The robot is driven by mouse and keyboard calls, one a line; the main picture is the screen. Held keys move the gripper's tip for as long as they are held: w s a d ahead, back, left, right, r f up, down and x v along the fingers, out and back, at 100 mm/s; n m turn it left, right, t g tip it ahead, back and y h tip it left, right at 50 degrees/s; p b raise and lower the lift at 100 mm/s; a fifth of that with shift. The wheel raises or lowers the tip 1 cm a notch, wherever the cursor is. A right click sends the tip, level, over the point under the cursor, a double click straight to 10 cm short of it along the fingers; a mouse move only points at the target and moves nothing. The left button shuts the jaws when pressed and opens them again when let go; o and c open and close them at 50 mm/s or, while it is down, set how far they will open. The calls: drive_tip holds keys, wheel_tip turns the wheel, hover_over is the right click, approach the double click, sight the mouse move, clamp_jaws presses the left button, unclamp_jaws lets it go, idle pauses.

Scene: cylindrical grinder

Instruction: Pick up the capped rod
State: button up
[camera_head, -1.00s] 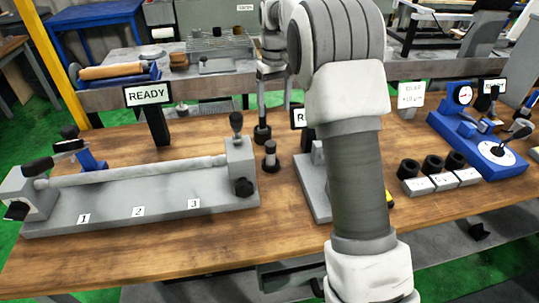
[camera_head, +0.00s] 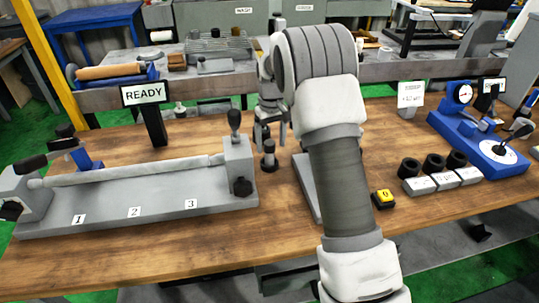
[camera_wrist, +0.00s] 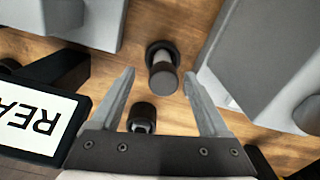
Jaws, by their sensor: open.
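The capped rod (camera_head: 269,157) stands upright on the wooden bench, just right of the long grey grinder. It has a dark cap, a light shaft and a dark foot. In the wrist view the rod (camera_wrist: 163,72) appears between the tips of my gripper's fingers, with its cap towards the camera. My gripper (camera_head: 269,135) is open, above and behind the rod in the head view. In the wrist view my gripper (camera_wrist: 159,77) shows both fingers spread and nothing held. A second dark-topped cylinder (camera_wrist: 142,114) shows nearer the palm.
The grinder (camera_head: 150,205) lies left, its knobbed end (camera_head: 240,165) close to the rod. Another grey machine (camera_head: 305,185) is close on the right, partly behind my arm. A sign (camera_wrist: 40,122) stands left in the wrist view. Dark rings (camera_head: 433,164) and a yellow button box (camera_head: 383,198) are further right.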

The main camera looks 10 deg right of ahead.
sight(269, 151)
drive_tip(key=f, duration=0.4)
drive_tip(key=shift+a, duration=0.25)
drive_tip(key=shift+c, duration=0.3)
clamp_jaws()
drive_tip(key=shift+r, duration=0.1)
idle(0.7)
